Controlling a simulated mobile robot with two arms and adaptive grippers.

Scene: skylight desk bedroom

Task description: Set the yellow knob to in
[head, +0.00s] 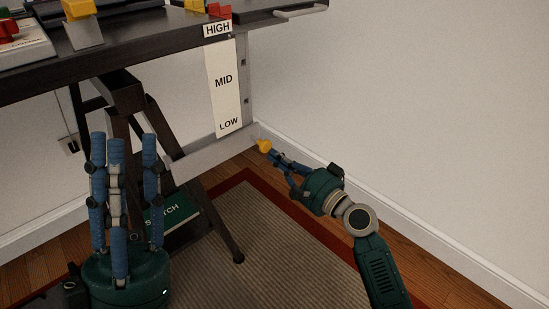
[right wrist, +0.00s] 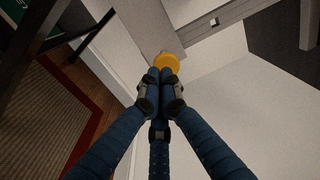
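The yellow knob (head: 264,146) sits low by the wall, at the end of the pale horizontal bar below the desk, near the LOW label. My right gripper (head: 272,154) reaches it from the lower right. In the right wrist view the fingers of my right gripper (right wrist: 162,76) are drawn together, their tips in front of the yellow knob (right wrist: 168,61) and covering its lower edge. The tips touch or nearly touch it; I cannot tell which. They do not wrap around it. My left gripper (head: 122,140) is open and empty at the lower left, fingers pointing up.
A dark desk (head: 140,62) on trestle legs stands above, with a HIGH/MID/LOW strip (head: 224,95) hanging at its right end. A green SWITCH box (head: 172,214) lies under it on the rug (head: 270,255). The white wall (head: 400,90) bounds the right side.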

